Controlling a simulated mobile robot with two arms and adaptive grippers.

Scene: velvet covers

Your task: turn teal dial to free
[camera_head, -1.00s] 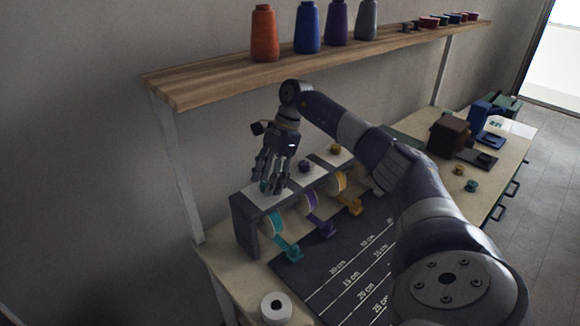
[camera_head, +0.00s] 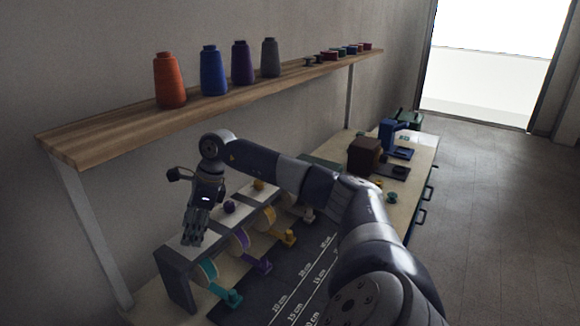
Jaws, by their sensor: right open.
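My right gripper (camera_head: 193,237) is open and points down over the near left end of the dispenser rack (camera_head: 177,282), above the teal lane. Its fingers cover the spot of the teal dial, which I cannot make out; nor can I tell whether they touch it. Below them hang a teal-edged roll (camera_head: 207,271) and a teal lever piece (camera_head: 232,298). The purple dial (camera_head: 229,207) and the yellow dial (camera_head: 258,184) sit further back along the rack top. My left gripper is not in view.
A wooden shelf (camera_head: 120,133) with an orange cone (camera_head: 169,82) and other thread cones runs above the rack. A dark ruled mat (camera_head: 270,292) lies in front. A brown block (camera_head: 364,155) and blue device (camera_head: 392,137) stand at the far right.

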